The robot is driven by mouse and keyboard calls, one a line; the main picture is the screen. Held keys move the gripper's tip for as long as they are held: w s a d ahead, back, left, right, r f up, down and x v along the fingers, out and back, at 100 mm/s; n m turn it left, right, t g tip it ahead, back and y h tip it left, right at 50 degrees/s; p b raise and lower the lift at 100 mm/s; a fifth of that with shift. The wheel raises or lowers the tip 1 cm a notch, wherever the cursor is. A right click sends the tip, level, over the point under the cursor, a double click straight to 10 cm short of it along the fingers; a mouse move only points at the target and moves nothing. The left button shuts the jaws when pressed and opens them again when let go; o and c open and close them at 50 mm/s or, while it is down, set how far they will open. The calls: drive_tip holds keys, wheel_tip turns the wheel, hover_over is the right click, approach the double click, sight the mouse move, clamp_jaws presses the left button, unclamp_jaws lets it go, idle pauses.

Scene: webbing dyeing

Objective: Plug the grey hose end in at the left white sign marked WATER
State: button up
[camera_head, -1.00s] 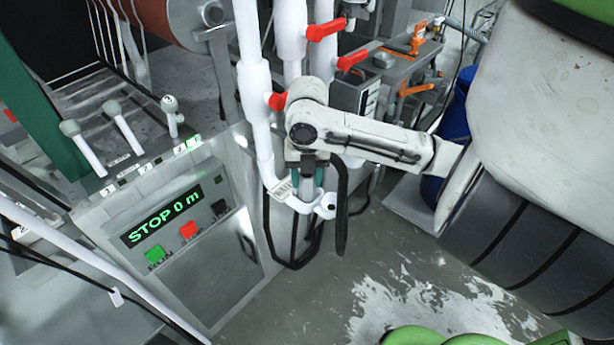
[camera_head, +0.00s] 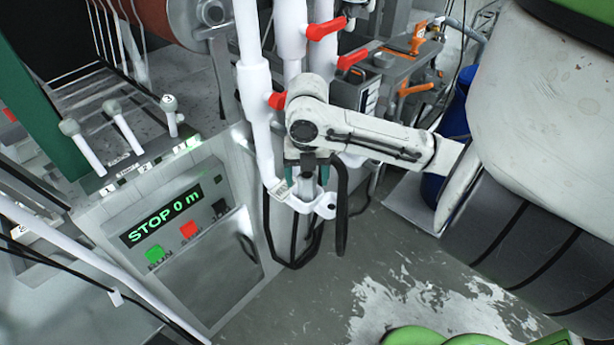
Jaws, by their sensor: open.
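My gripper (camera_head: 307,176) hangs down at the end of my white arm, in front of the white pipes. Its two teal fingers are open, one on each side of a pale grey upright piece (camera_head: 308,188). This piece may be the grey hose end; my gripper partly hides it, and I cannot tell if it is seated. It stands at a white bracket (camera_head: 322,207) just below the fingers. A small white label (camera_head: 280,188) sits on the left of the bracket; its lettering is too small to read. Whether the fingers touch the piece is not clear.
Black hoses (camera_head: 342,215) hang beside and below the bracket. Red valve handles (camera_head: 326,28) stick out from the pipes above. A control panel (camera_head: 160,215) reading "STOP 0 m" stands at left. The grey floor (camera_head: 360,265) ahead is clear.

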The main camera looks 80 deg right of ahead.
wheel_tip(320, 180, up, 10)
drive_tip(key=shift+r, duration=0.15)
idle(0.4)
drive_tip(key=w+a+r+m+t, duration=0.2)
drive_tip(key=w+a+t, duration=0.25)
drive_tip(key=w, duration=0.75)
drive_tip(key=w+a+f+m+t+y, duration=0.25)
drive_tip(key=w+a+m, duration=0.45)
drive_tip(key=w+a, duration=0.6)
drive_tip(key=s+a+f+m+g, duration=0.2)
drive_tip(key=s+a+f+m, duration=0.65)
drive_tip(key=a+f, duration=0.35)
drive_tip(key=s+d+f+m+g+h, duration=0.1)
drive_tip(key=s+d+f+m+g, duration=0.1)
drive_tip(key=s+f, duration=0.3)
drive_tip(key=s+d+f+m+g+h, duration=0.1)
drive_tip(key=s+f, duration=0.5)
drive_tip(key=s, duration=0.6)
drive_tip(key=shift+s+d+m+g+h, duration=0.15)
drive_tip(key=shift+d+m+g+h, duration=0.3)
drive_tip(key=shift+d, duration=0.3)
